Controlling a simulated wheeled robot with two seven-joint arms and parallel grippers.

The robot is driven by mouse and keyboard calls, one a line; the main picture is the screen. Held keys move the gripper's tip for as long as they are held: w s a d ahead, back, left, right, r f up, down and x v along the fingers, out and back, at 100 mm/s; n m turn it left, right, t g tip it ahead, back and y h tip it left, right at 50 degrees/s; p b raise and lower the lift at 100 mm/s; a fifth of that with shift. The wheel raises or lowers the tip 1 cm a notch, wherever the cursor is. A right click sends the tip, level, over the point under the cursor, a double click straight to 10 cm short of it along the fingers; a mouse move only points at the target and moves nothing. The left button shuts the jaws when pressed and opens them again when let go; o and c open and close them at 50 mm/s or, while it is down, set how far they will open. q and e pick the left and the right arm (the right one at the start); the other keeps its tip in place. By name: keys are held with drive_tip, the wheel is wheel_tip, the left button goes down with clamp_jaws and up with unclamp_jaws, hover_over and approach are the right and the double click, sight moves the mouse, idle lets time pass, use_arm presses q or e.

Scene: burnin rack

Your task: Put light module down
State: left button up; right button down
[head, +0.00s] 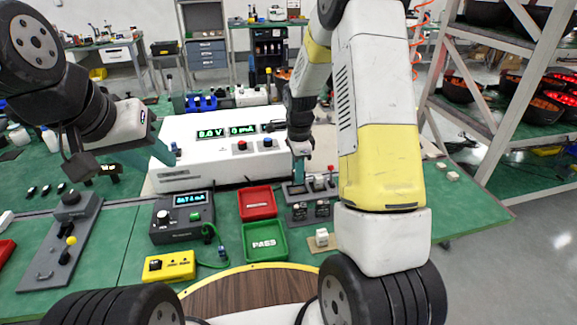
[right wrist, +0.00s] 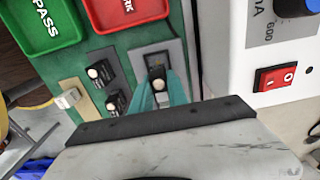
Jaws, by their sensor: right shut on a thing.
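My right gripper (right wrist: 160,92) is shut on a small dark light module (right wrist: 157,74) with a pale lens on its top. The module is over or in a grey square fixture (right wrist: 152,50); I cannot tell whether it is seated.
The white power supply (head: 185,135) stands close behind. A red tray (head: 257,203) and a green PASS tray (head: 264,241) lie left of the rack. A small meter box (head: 180,222) and a yellow box (head: 168,266) are further left. A beige plate (head: 322,242) sits in front.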

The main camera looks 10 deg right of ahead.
drive_tip(key=shift+f, duration=1.35)
drive_tip(key=shift+f, duration=0.1)
drive_tip(key=c, duration=1.3)
unclamp_jaws()
wheel_tip(320, 180, up, 12)
drive_tip(key=s+a+r+n+t+y, duration=0.1)
drive_tip(key=s+r+n+t, duration=0.2)
drive_tip(key=s+r+n, duration=0.5)
drive_tip(key=s+a+r+n+t+y, duration=0.1)
drive_tip(key=s+r+n+t, duration=0.2)
drive_tip(key=s+r+n, duration=0.6)
drive_tip(key=s+n, duration=0.1)
drive_tip(key=s, duration=0.6)
drive_tip(key=shift+s+a, duration=0.15)
drive_tip(key=shift+s, duration=0.05)
